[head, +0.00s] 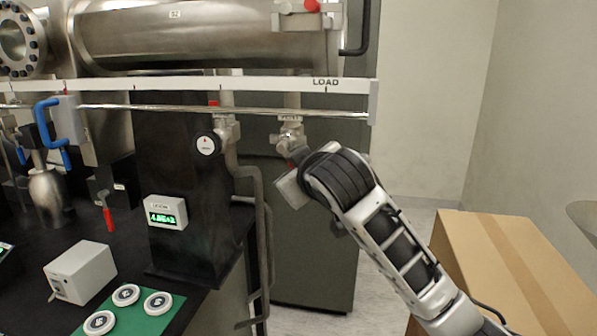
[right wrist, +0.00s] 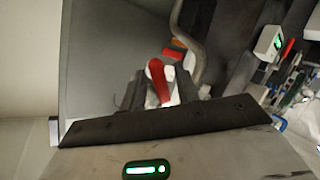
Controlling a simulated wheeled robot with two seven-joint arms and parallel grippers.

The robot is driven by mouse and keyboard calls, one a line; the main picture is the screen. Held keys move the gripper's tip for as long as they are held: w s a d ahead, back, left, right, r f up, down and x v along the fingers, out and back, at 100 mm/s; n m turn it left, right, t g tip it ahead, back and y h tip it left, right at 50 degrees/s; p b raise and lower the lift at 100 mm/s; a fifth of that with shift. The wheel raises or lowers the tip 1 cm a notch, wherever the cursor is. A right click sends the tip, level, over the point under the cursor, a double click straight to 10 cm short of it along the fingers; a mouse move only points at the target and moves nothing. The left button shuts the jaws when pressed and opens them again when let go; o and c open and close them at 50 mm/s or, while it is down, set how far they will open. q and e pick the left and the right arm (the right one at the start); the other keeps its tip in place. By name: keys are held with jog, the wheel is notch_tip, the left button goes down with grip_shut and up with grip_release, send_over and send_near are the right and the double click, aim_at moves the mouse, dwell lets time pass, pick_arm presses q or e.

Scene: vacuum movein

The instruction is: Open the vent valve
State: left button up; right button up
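The vent valve (head: 291,135) is a metal valve under the rail at the centre of the head view, beside my right arm's end. Its red handle (right wrist: 158,80) shows in the right wrist view, between the two dark fingers of my right gripper (right wrist: 160,92). The fingers look apart, with a pale gap beside the handle, so I see no clear grip on it. In the head view my right wrist and forearm hide the fingers and most of the handle. My left gripper is not in view.
A second valve with a round tag (head: 206,145) and bent pipe stands just left. A cardboard box (head: 520,265) stands at the right. The black bench holds a green readout (head: 166,213), a white box (head: 80,272) and a green mat (head: 150,324) with white discs.

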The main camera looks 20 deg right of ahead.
jog(key=b+v, duration=0.1)
jog(key=v, duration=1.5)
jog(key=shift+b, duration=0.4)
